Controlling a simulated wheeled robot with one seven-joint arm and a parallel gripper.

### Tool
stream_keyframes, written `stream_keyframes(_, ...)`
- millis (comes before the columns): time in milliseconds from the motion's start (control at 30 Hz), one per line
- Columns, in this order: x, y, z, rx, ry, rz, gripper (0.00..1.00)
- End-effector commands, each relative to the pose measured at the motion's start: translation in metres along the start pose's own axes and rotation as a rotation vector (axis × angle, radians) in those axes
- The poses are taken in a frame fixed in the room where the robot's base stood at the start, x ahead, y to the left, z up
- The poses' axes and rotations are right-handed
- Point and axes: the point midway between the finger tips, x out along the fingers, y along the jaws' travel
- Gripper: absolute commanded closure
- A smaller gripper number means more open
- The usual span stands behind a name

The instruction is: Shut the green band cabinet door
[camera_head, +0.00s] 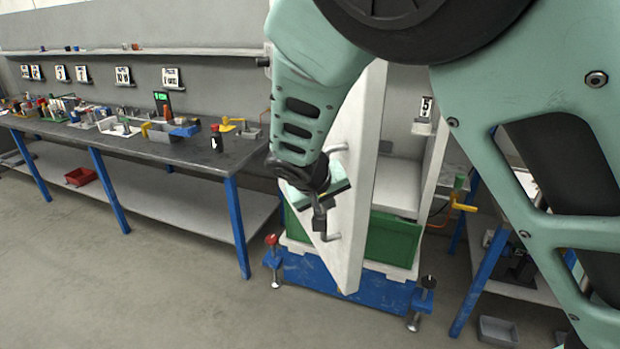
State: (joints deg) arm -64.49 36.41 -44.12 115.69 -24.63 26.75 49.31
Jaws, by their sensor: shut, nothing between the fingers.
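The white cabinet (401,187) stands on a blue base with a green band (394,241) across its lower front. Its white door (364,190) is hinged open and swung out toward me, leaving the inside showing. Grey handle parts (332,238) stick out of the door's left-hand face. My gripper (320,219) is at this face, beside the handle, pointing downward. It is shut with nothing held. Whether it touches the door or handle I cannot tell. My arm hides the top of the cabinet and part of its right side.
A long workbench (180,153) with blue legs, tools and a dark bottle (217,139) runs along the left wall. A red bin (81,176) sits on its lower shelf. Adjustable feet stick out from the cabinet base. Another blue-legged bench (485,275) stands at right. The front-left floor is clear.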

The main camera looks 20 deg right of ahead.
Motion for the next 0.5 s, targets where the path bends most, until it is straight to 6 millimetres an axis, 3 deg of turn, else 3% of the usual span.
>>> stream_keyframes(67, 0.013, 0.004, 0.0, 0.0, -0.004, 0.003, 1.0)
stream_keyframes(233, 0.022, 0.026, -0.001, 0.002, -0.002, 0.0, 1.0)
stream_keyframes(500, 0.029, 0.036, 0.0, -0.001, -0.001, -0.001, 1.0)
